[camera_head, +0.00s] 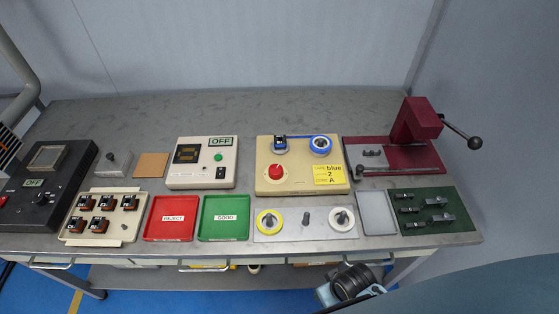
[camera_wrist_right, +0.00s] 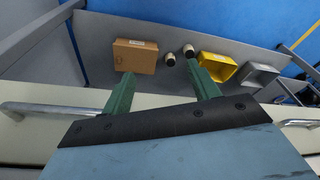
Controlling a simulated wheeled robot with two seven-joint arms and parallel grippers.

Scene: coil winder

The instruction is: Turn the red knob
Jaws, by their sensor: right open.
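The red knob (camera_head: 276,173) sits on the left part of the cream winder box (camera_head: 300,184) at the middle of the bench in the head view. A yellow note reading "blue 2 A" (camera_head: 328,174) is on the box's right side. A blue spool (camera_head: 320,145) and a dark fitting with a blue strand stand at its back edge. My right gripper (camera_wrist_right: 162,90) is open and empty in the right wrist view, with two green fingers apart, below the bench front and away from the knob. My left gripper is not in view.
A plate with a yellow and a white spool (camera_head: 305,222) lies in front of the box. Red reject (camera_head: 171,218) and green good (camera_head: 223,217) trays lie left. A maroon press (camera_head: 415,140) stands right. A cardboard box (camera_wrist_right: 135,56) and yellow bin (camera_wrist_right: 217,66) are on the lower shelf.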

